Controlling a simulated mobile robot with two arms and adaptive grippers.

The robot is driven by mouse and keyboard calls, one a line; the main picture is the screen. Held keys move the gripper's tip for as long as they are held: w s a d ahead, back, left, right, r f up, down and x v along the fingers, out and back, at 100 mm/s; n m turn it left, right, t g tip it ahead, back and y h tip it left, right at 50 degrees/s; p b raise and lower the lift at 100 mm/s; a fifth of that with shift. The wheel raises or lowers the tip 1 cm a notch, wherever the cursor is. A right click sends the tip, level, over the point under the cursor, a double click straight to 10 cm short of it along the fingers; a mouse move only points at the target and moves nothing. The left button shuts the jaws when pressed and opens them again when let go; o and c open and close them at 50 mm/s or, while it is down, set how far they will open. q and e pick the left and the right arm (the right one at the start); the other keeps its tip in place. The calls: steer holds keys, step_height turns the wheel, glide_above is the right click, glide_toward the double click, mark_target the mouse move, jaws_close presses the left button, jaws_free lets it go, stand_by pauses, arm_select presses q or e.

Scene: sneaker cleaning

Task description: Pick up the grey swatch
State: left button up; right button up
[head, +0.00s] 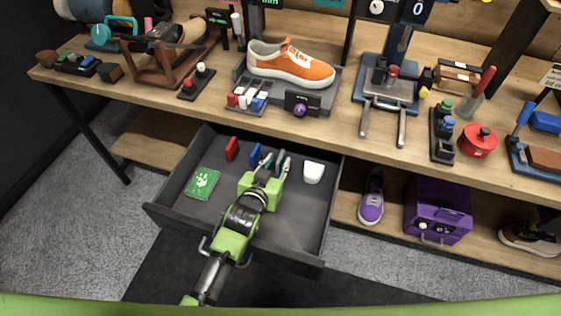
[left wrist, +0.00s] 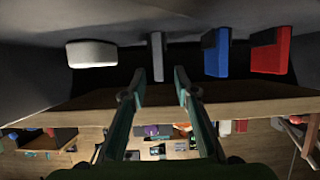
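The grey swatch (left wrist: 157,57) is a thin upright piece seen nearly edge-on in the left wrist view, in the open drawer (head: 175,217). My left gripper (head: 274,162) reaches into the drawer. Its two fingers are apart, and in the left wrist view the swatch lines up with the gap between the fingertips (left wrist: 160,76). I cannot tell whether the tips are beside it or short of it. In the head view the fingers largely hide the swatch. My right gripper is not in view.
A blue swatch (head: 255,155) and a red swatch (head: 232,148) stand left of the gripper in the drawer. A white piece (head: 314,172) is to its right; a green card (head: 203,183) lies at left. The workbench (head: 325,128) with an orange sneaker (head: 291,66) overhangs behind.

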arm_select(q)
steer(key=shift+x, duration=1.45)
jaws_close()
